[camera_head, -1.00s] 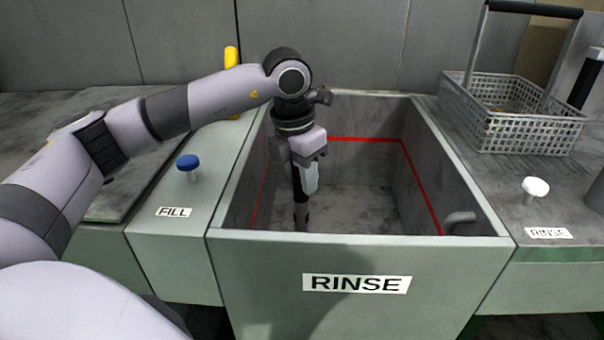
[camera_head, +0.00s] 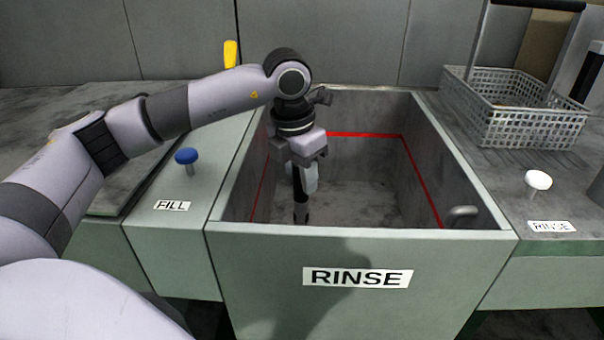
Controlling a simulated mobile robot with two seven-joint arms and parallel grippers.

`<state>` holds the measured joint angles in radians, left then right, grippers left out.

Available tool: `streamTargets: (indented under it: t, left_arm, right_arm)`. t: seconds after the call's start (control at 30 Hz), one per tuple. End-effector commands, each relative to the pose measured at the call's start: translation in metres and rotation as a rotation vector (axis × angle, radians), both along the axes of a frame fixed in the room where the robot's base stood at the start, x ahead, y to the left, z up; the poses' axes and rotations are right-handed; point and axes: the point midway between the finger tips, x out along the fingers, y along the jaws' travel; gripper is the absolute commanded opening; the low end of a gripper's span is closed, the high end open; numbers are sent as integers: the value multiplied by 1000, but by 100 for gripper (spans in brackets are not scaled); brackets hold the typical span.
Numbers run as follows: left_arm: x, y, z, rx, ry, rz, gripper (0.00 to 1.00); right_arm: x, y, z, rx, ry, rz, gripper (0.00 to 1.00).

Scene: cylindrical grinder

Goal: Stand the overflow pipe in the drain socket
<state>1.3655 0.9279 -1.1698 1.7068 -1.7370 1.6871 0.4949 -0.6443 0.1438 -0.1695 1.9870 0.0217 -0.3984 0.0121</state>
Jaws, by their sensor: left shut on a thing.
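My left gripper (camera_head: 303,174) reaches down into the rinse tank (camera_head: 360,245) near its left side. It is shut on the overflow pipe (camera_head: 300,207), a dark, upright pipe whose lower part shows below the fingers. The pipe's lower end is near the tank floor at the left. The drain socket is not clearly visible, and I cannot tell whether the pipe's end is in it. My right gripper is not in view.
A red line runs around the tank's inner walls. A grey bent spout (camera_head: 463,214) sits at the right wall. A wire basket (camera_head: 530,118) and a white knob (camera_head: 537,181) stand at the right. A blue knob (camera_head: 187,157) and yellow handle (camera_head: 231,54) are at the left.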

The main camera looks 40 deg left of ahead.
Motion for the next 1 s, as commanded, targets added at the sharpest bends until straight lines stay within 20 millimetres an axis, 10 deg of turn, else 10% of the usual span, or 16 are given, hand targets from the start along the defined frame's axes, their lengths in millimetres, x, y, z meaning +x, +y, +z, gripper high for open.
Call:
streamTargets:
  t: [0.97, 1.0]
  left_arm:
    - [0, 0, -15, 0, -2, 0, 0]
    - [0, 0, -14, 0, -2, 0, 35]
  right_arm:
    - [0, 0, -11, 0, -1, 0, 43]
    - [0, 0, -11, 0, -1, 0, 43]
